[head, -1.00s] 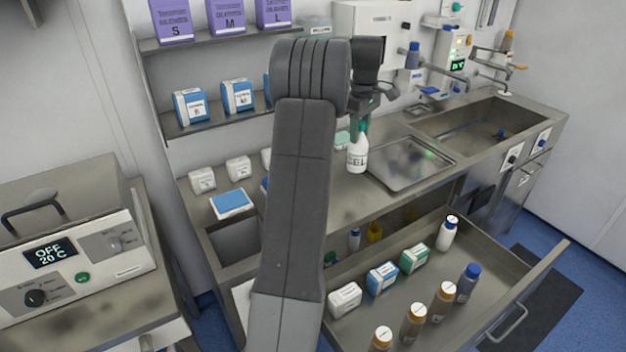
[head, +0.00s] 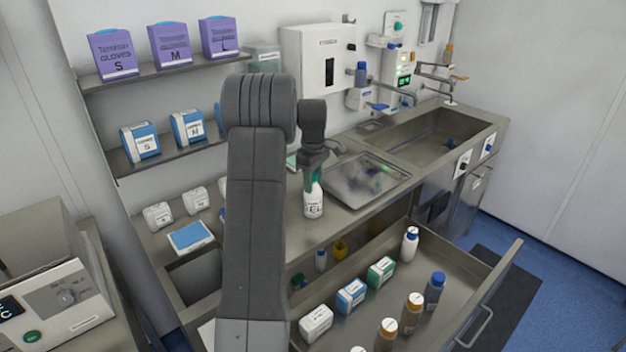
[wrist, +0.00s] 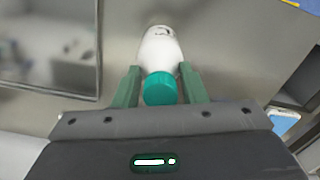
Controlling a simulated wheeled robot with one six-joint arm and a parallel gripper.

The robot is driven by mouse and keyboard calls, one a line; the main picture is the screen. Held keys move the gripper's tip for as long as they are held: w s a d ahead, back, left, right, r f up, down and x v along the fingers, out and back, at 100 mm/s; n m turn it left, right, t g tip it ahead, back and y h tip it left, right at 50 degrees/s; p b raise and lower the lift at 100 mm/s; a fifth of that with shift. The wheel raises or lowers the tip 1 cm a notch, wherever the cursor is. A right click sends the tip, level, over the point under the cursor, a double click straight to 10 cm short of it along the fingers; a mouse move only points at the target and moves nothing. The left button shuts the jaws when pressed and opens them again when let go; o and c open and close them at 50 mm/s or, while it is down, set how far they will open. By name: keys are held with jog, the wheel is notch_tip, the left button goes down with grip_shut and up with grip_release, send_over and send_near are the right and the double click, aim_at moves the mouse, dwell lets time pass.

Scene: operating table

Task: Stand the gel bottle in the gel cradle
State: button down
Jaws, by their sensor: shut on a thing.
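The gel bottle (head: 313,204) is white with a green cap and dark lettering. It is upright at the steel counter, left of the sunken tray. My gripper (head: 313,178) is above it, shut on its top end. In the wrist view the bottle (wrist: 158,48) lies between my two green fingers (wrist: 160,72), with its cap (wrist: 160,89) closest to the camera. I cannot tell whether its base touches the counter. I cannot make out which thing is the gel cradle; my arm hides part of the counter.
A steel tray (head: 365,203) and a sink (head: 430,142) are to the right. An open drawer (head: 455,262) with bottles and boxes juts out in front. Small white boxes (head: 158,216) and a blue-topped box (head: 190,237) stand left. Shelves (head: 170,153) hang behind.

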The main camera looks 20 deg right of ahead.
jog(key=c, duration=0.8)
grip_release()
jog(key=shift+c, duration=0.2)
notch_tip(320, 180, up, 12)
jog(key=shift+b, duration=0.4)
jog(key=shift+f, duration=0.1)
notch_tip(320, 180, down, 11)
jog(key=shift+f+p, duration=0.2)
jog(key=shift+p, duration=0.25)
jog(key=shift+r, duration=0.2)
jog(key=shift+r+b, duration=0.3)
jog(key=shift+r, duration=1.15)
